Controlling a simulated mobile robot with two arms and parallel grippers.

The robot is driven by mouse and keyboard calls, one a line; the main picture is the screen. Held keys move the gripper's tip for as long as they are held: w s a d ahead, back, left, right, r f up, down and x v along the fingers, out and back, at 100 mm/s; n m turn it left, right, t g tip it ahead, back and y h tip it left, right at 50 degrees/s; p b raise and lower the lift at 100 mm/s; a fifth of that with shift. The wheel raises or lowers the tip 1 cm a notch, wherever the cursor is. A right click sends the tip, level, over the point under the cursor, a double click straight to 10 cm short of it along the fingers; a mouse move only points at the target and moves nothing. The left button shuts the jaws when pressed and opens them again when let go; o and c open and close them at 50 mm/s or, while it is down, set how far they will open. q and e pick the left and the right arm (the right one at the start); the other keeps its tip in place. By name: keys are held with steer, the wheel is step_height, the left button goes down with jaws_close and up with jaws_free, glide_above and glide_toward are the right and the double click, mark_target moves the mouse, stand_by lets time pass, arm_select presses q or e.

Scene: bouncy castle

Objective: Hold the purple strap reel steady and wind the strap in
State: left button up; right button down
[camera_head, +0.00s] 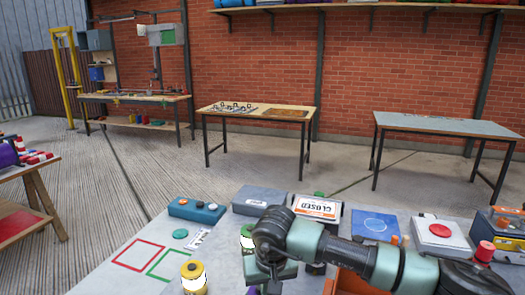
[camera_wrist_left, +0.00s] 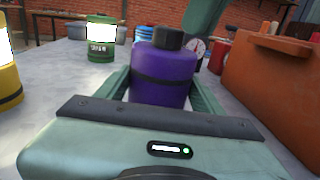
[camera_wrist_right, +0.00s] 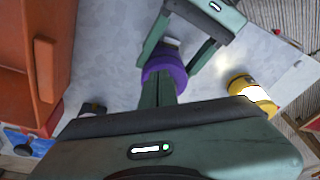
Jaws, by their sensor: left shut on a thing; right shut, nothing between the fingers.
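The purple strap reel (camera_wrist_left: 163,78) stands upright with a dark cap on top in the left wrist view. My left gripper (camera_wrist_left: 160,92) is shut on it, one finger on each side. In the right wrist view the purple reel (camera_wrist_right: 165,72) sits between the left gripper's fingers (camera_wrist_right: 182,50). My right gripper (camera_wrist_right: 160,85) is shut and empty, its fingertips over the reel's near side; whether they touch it I cannot tell. In the head view my right arm covers most of the reel. The strap cannot be made out.
A yellow lantern (camera_head: 193,278) and a green lantern (camera_head: 247,238) stand near the reel on the grey table (camera_head: 125,262). An orange bin (camera_wrist_left: 270,90) stands close on the right in the left wrist view.

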steer(key=shift+f, duration=0.45)
steer(key=shift+w, duration=0.2)
stand_by(0.5)
steer(key=shift+a, duration=0.3)
steer(key=shift+s, duration=0.1)
step_height(320, 180, up, 6)
steer(key=shift+s, duration=0.35)
stand_by(0.6)
steer(key=shift+d, duration=0.1)
arm_select(q)
steer(key=o, duration=2)
